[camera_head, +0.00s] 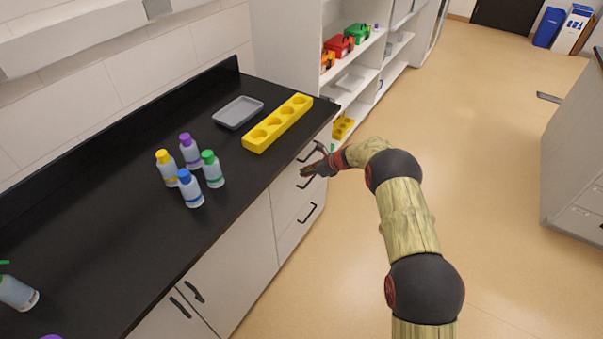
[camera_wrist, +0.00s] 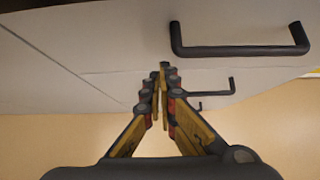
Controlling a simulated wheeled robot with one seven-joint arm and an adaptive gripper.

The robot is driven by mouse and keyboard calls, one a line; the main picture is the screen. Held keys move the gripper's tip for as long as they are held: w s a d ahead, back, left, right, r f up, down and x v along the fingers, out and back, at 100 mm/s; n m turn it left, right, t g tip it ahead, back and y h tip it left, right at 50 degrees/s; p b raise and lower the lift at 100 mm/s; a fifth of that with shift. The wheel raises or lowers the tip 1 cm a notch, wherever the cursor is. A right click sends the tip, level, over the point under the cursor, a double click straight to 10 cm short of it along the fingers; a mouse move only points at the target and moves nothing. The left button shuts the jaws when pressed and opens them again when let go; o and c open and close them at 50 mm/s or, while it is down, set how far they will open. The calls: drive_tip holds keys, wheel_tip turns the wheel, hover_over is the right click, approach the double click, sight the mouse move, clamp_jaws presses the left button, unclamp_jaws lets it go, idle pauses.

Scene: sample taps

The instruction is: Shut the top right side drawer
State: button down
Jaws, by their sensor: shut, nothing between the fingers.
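The top right side drawer (camera_head: 286,172) is at the right end of the white cabinet under the black counter. Its front looks about flush with the cabinet, and I see no clear gap. Its dark bar handle (camera_head: 311,152) shows beside my gripper, and a large handle, likely the same one, shows in the wrist view (camera_wrist: 240,50). My gripper (camera_head: 306,170) is shut and empty in front of the drawer fronts. In the wrist view its fingertips (camera_wrist: 164,68) meet close to the white front, left of the large handle. I cannot tell whether they touch it.
A lower drawer handle (camera_head: 307,213) sticks out below. On the counter (camera_head: 110,230) stand several capped bottles, a grey tray (camera_head: 238,112) and a yellow rack (camera_head: 278,123). Open shelves (camera_head: 352,82) stand beyond. The floor (camera_head: 500,190) to the right is clear.

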drive_tip(key=p+v, duration=0.2)
drive_tip(key=v, duration=0.9)
drive_tip(key=shift+s+d+f, duration=0.2)
drive_tip(key=shift+d+f, duration=0.2)
drive_tip(key=s+f+n+g+h, duration=0.1)
drive_tip(key=s+n+g, duration=0.3)
drive_tip(key=s+n, duration=0.85)
drive_tip(key=s+d+r+n+t+h, duration=0.1)
drive_tip(key=s+r+n, duration=0.3)
drive_tip(key=s+r, duration=0.7)
drive_tip(key=s+d+r+n+t+h, duration=0.2)
drive_tip(key=s+d+r+n+h, duration=0.1)
drive_tip(key=s+r, duration=0.9)
drive_tip(key=s+d+r+n+t+h, duration=0.1)
drive_tip(key=s+d+r+n, duration=0.3)
drive_tip(key=s+r, duration=0.7)
drive_tip(key=s+n+h, duration=0.1)
drive_tip(key=s, duration=0.5)
drive_tip(key=shift+s+t, duration=0.3)
